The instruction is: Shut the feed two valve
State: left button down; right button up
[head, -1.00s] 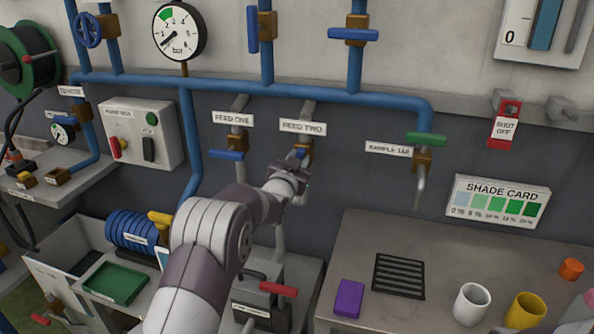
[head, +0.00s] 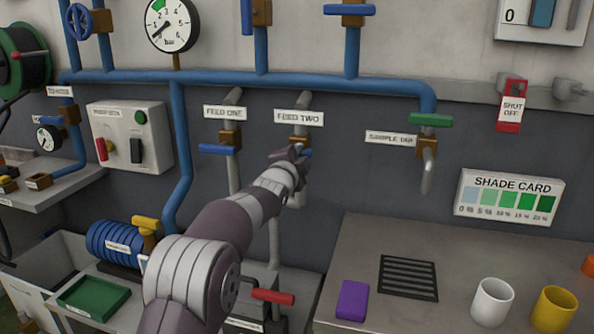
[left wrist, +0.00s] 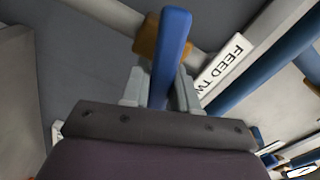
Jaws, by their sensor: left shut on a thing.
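The FEED TWO label (head: 298,117) hangs on a grey pipe below the blue main. Under it is a brass valve body (head: 299,131) with a blue handle (head: 307,152), mostly hidden by my left gripper (head: 291,154). In the left wrist view the blue handle (left wrist: 173,45) stands between the two grey fingers of my left gripper (left wrist: 160,92), which is shut on it. The brass body (left wrist: 147,38) shows behind the handle. My right gripper is not in view.
The FEED ONE valve's blue handle (head: 219,148) lies crosswise close to the left. The sample tap's green handle (head: 430,119) is to the right. A grey bench (head: 350,250) below holds a purple block (head: 352,300) and mugs. A red lever (head: 273,297) sits below my arm.

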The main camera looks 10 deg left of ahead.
pick_arm(q)
jog(key=shift+f+m+b, duration=0.2)
jog(key=shift+m+b, duration=0.7)
jog(key=shift+m, duration=0.05)
jog(key=shift+f+m+b, duration=0.2)
jog(key=shift+m+b, duration=0.7)
jog(key=shift+m, duration=0.05)
jog(key=c, duration=1)
grip_release()
jog(key=shift+d, duration=0.1)
jog(key=shift+o, duration=0.2)
jog(key=shift+r, duration=0.1)
jog(key=s+b, duration=0.3)
jog(key=s, duration=0.9)
jog(key=shift+s+a, duration=0.25)
jog(key=shift+s, duration=0.05)
